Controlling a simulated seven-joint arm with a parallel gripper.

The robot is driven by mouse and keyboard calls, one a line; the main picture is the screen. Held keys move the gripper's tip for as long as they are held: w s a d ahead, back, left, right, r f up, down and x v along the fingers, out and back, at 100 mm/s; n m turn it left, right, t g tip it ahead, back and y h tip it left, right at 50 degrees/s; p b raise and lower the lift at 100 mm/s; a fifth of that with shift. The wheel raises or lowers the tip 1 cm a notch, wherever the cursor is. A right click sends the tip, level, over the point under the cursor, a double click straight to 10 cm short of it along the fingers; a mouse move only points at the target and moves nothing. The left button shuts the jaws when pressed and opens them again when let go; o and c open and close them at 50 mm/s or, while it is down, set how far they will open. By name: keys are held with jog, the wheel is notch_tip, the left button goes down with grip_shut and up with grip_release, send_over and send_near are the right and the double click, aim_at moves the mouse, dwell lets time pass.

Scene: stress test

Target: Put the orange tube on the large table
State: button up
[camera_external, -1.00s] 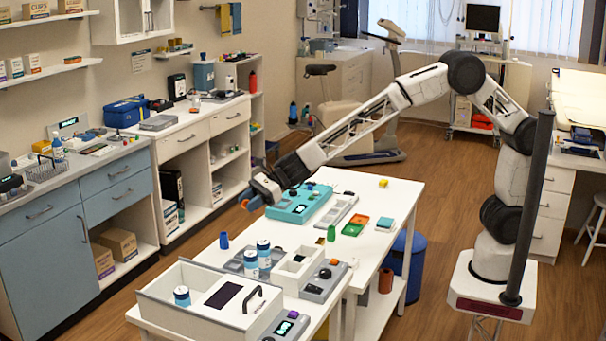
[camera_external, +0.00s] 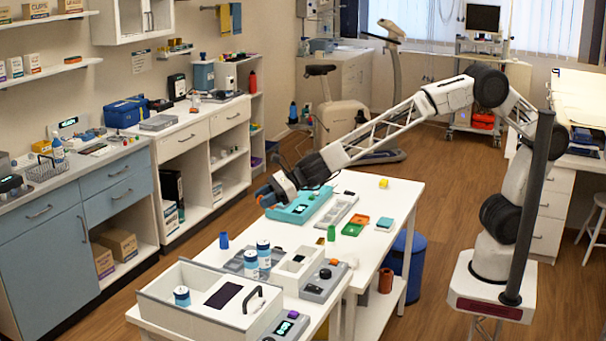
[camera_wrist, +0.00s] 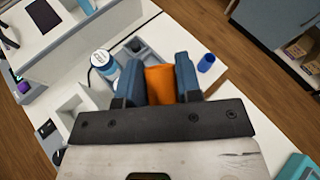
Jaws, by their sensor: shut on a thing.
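My gripper (camera_external: 264,196) is above the left edge of the large white table (camera_external: 400,200) in the external view, beside a teal device. In the wrist view, the two blue fingers of my gripper (camera_wrist: 160,76) are closed on the orange tube (camera_wrist: 160,85). The tube is held between them, with its lower part hidden by the gripper body. In the external view only a small orange patch shows at the fingers. The tube appears to be off the tabletop; its exact height is hard to tell.
The teal device (camera_external: 301,207) lies close to my gripper. White-capped bottles (camera_external: 264,256) and a large white box (camera_external: 205,302) fill the front. The right side has free room.

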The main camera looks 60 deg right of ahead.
jog(key=shift+s+d+f+m+t+h, duration=0.3)
jog(key=shift+s+d+m, duration=0.05)
jog(key=shift+s+d, duration=0.15)
jog(key=shift+s+d+f+m+t+h, duration=0.25)
jog(key=shift+s+d+m+t+h, duration=0.1)
jog(key=shift+s+d, duration=0.1)
jog(key=shift+d, duration=0.2)
jog(key=w+d+m+t+h, duration=0.1)
jog(key=w+d, duration=0.4)
jog(key=d, duration=1.2)
jog(key=w+d+m+t+h, duration=0.1)
jog(key=w+d+m+h, duration=0.3)
jog(key=d, duration=1.2)
jog(key=w+d+m+t+h, duration=0.1)
jog(key=w+d+m+h, duration=0.2)
jog(key=d, duration=1.4)
jog(key=w, duration=0.4)
jog(key=shift+d+h, duration=0.35)
jog(key=shift+a, duration=0.15)
